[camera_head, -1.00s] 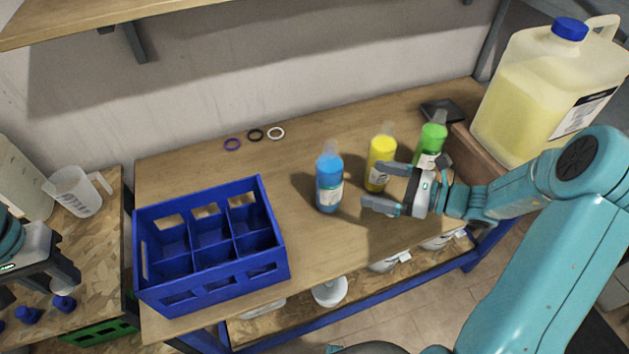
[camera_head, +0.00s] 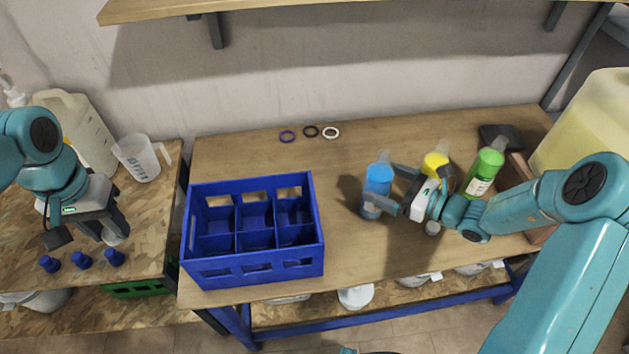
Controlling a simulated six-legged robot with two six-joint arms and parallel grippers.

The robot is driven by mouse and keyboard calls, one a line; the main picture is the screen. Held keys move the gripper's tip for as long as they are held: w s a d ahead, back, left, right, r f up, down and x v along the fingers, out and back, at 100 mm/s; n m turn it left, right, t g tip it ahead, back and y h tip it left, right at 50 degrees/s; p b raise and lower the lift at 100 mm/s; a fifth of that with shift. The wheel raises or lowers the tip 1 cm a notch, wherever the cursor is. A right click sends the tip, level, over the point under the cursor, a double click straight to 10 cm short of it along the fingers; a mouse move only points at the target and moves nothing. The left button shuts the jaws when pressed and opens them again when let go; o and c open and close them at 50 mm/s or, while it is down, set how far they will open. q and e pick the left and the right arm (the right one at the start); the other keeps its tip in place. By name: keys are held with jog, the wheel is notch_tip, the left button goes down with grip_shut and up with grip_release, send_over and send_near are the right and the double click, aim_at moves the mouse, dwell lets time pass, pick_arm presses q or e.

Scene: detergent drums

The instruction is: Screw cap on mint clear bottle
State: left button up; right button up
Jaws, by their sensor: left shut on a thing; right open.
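My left gripper (camera_head: 88,236) points down over the left table, shut on a small whitish piece, perhaps a cap (camera_head: 113,237), partly hidden by the fingers. My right gripper (camera_head: 394,189) is open, its fingers reaching toward the blue bottle (camera_head: 378,178) from the right; contact is unclear. This bottle stands upright with a clear neck. A green bottle (camera_head: 487,167) stands farther right. I cannot tell which bottle is the mint clear one.
A blue compartment crate (camera_head: 252,268) stands empty left of the bottles. Purple (camera_head: 287,136), black (camera_head: 310,131) and white (camera_head: 331,132) rings lie behind. A large jug (camera_head: 590,130) stands right.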

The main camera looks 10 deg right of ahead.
pick_arm(q)
jog(key=shift+w+r, duration=0.15)
jog(key=shift+w, duration=0.05)
pick_arm(e)
jog(key=shift+x, duration=1.25)
pick_arm(q)
jog(key=shift+s+r, duration=0.1)
jog(key=shift+s, duration=0.1)
pick_arm(e)
jog(key=shift+s+d, duration=0.1)
jog(key=shift+d, duration=0.05)
pick_arm(q)
jog(key=shift+w, duration=0.15)
pick_arm(e)
jog(key=c, duration=0.3)
jog(key=shift+f, duration=0.1)
jog(key=c, duration=1.2)
